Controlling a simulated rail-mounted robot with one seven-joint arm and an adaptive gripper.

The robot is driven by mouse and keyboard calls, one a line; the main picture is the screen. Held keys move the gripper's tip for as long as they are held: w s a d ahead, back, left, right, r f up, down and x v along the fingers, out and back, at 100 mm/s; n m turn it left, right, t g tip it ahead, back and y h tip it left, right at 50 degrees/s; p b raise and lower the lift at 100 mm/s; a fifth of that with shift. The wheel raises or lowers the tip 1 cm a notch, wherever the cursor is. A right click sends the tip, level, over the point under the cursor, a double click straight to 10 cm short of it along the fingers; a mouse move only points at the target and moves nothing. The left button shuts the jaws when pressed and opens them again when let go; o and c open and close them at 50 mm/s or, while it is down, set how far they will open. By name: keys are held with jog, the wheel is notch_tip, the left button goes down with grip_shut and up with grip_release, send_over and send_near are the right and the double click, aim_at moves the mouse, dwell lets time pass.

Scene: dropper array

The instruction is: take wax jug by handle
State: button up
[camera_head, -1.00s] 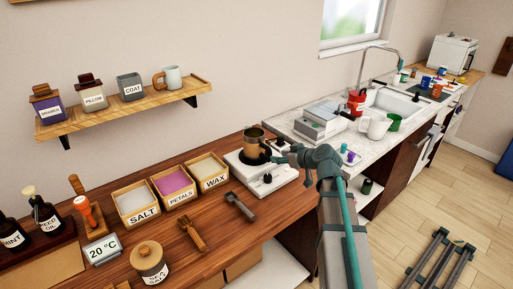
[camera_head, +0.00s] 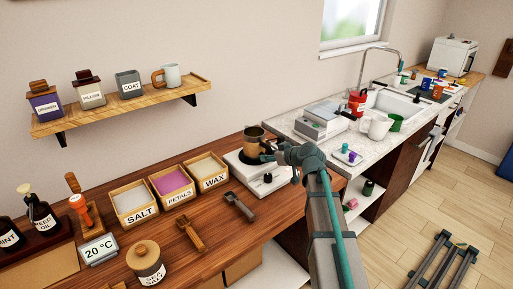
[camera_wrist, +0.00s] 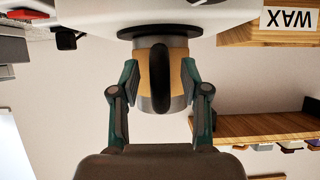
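The wax jug (camera_head: 254,138) is a brown metal-looking jug standing upright on the dark round plate of a white burner unit (camera_head: 275,178). In the wrist view, which is upside down, the jug (camera_wrist: 150,90) shows tan and grey with its dark curved handle (camera_wrist: 189,84) facing me. My gripper (camera_head: 270,153) is at the jug's right side. In the wrist view my gripper (camera_wrist: 160,95) is open, with one finger on each side of the handle. A gap shows between each finger and the handle. I cannot tell whether the fingers touch the jug body.
Open boxes labelled salt (camera_head: 133,203), petals (camera_head: 172,187) and wax (camera_head: 207,172) stand left of the burner. A dark tool (camera_head: 239,206) lies in front. A wall shelf (camera_head: 125,105) with jars hangs above. A grey device (camera_head: 321,122) stands on the counter behind.

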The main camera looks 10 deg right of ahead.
grip_shut()
jog(key=shift+r, duration=0.15)
jog(key=shift+r+p, duration=1.35)
jog(key=shift+r, duration=2.55)
